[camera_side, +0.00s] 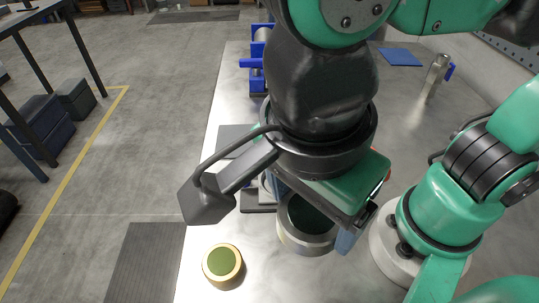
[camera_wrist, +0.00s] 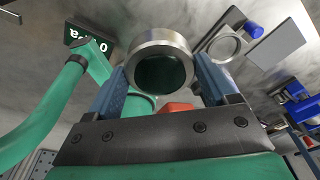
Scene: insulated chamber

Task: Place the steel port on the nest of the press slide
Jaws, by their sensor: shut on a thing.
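The steel port (camera_side: 306,243) is a thick grey ring with a dark green inside. My gripper (camera_side: 312,213) is shut on it, with one blue finger on each side, and holds it in front of the wrist. In the wrist view the port (camera_wrist: 160,39) sits between the two fingertips of my gripper (camera_wrist: 162,78). What looks like the press slide's nest, a pale ring (camera_wrist: 223,46) on a plate with a blue knob, lies right of the port there, apart from it. In the side view that area is mostly hidden behind my gripper.
A brass-coloured ring (camera_side: 237,269) with a green inside stands near the table's left edge. A blue-framed fixture (camera_side: 260,65), a steel cylinder (camera_side: 436,77) and a blue mat (camera_side: 400,56) are farther back. A display (camera_wrist: 88,40) shows upper left in the wrist view.

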